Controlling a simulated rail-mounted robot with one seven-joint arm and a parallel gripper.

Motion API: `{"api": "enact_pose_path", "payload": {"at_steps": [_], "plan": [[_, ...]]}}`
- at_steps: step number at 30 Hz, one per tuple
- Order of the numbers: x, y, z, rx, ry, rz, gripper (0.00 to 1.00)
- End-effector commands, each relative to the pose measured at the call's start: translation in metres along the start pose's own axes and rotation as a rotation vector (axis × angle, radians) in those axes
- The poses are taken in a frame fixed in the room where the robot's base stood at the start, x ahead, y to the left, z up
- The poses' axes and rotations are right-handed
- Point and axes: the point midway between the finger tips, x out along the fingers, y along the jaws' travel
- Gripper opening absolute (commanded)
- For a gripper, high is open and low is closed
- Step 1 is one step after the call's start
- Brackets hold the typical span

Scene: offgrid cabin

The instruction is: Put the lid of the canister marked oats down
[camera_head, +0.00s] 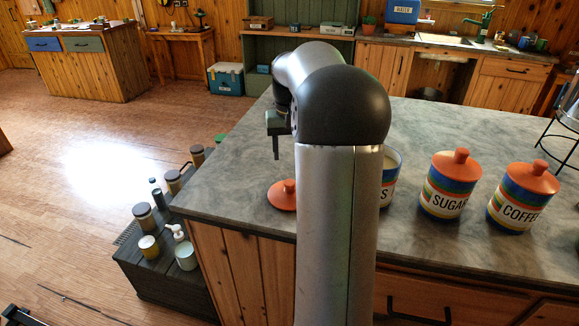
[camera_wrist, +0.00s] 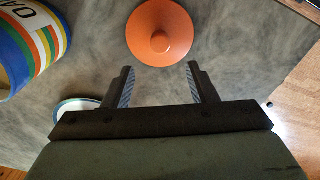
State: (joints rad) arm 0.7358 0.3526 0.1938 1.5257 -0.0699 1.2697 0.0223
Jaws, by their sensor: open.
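The orange lid (camera_head: 283,196) with its round knob lies on the grey counter, left of the oats canister. It also shows in the wrist view (camera_wrist: 160,32), knob facing the camera, just beyond my fingertips. My gripper (camera_head: 277,140) is above the counter, and in the wrist view (camera_wrist: 158,84) its two fingers stand wide apart with nothing between them. The striped oats canister (camera_head: 391,172) stands without a lid, mostly hidden behind my arm. In the wrist view the canister (camera_wrist: 30,45) is at the upper left, with "OA" readable on its label.
The sugar canister (camera_head: 450,186) and coffee canister (camera_head: 522,197) stand to the right with their orange lids on. A round light item (camera_wrist: 76,108) shows partly behind my gripper. The counter's left edge (camera_head: 200,172) is near the lid; a lower dark shelf (camera_head: 160,265) with jars stands beyond it.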

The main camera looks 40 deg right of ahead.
Motion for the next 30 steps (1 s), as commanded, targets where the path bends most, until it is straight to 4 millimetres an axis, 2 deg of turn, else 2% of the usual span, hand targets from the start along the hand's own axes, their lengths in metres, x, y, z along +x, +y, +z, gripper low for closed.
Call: {"api": "enact_pose_path", "payload": {"at_steps": [3,10,14,17,18,20,21,24,27,30], "plan": [[-0.014,0.000,0.000,0.000,0.000,0.000,0.52],[-0.022,-0.003,0.002,-0.006,-0.001,0.001,0.52],[-0.021,-0.036,0.029,-0.069,0.002,0.010,0.52],[-0.015,-0.080,0.078,-0.167,0.009,0.021,0.52],[-0.010,-0.098,0.105,-0.214,0.014,0.024,0.52],[0.000,-0.118,0.147,-0.284,0.022,0.026,0.52],[0.008,-0.129,0.176,-0.330,0.027,0.024,0.52],[0.032,-0.142,0.244,-0.433,0.035,0.013,0.52],[0.055,-0.142,0.295,-0.510,0.040,-0.002,0.52],[0.071,-0.139,0.325,-0.556,0.040,-0.013,0.52]]}}
